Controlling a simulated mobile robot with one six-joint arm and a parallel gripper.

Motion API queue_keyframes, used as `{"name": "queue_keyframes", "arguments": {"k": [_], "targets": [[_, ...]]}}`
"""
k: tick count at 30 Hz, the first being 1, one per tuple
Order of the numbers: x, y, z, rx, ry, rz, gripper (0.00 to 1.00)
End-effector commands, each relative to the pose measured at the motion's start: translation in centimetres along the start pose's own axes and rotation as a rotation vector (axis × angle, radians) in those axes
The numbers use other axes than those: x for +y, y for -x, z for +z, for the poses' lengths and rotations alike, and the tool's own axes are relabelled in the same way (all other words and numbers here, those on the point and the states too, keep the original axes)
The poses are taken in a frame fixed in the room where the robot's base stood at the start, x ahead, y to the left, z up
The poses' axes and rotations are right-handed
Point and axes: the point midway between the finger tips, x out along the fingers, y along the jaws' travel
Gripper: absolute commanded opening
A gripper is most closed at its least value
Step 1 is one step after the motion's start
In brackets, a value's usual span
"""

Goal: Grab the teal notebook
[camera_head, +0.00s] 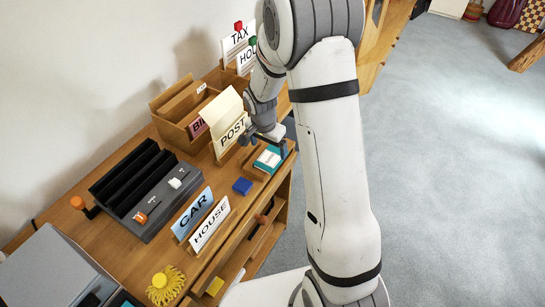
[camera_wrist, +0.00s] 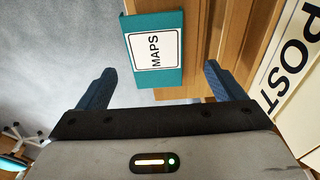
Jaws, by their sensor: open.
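The teal notebook (camera_wrist: 172,78) has a white label reading MAPS. In the wrist view it lies ahead of my gripper (camera_wrist: 159,67), between the lines of the two blue fingers. The fingers are open and nothing is held between them. In the head view the notebook (camera_head: 262,167) rests at a wooden stand near the desk's front edge, and my gripper (camera_head: 266,141) is close above it. The exact gap between fingers and notebook is hard to tell.
A POST card (camera_head: 232,133) stands beside the notebook; it also shows at the right of the wrist view (camera_wrist: 292,60). A blue block (camera_head: 242,186), CAR card (camera_head: 192,213) and HOUSE card (camera_head: 210,230) stand nearer. Open carpet (camera_head: 450,170) lies right of the desk.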

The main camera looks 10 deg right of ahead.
Motion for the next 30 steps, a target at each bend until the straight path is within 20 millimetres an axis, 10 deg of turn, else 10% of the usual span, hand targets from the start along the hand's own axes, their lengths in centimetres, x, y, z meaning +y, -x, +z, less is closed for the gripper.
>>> {"name": "queue_keyframes", "arguments": {"k": [18,30], "targets": [[0.6,-4.5,0.2,0.0,0.0,0.0,0.88],[0.6,-4.5,0.1,0.0,-0.001,0.0,0.56]]}}
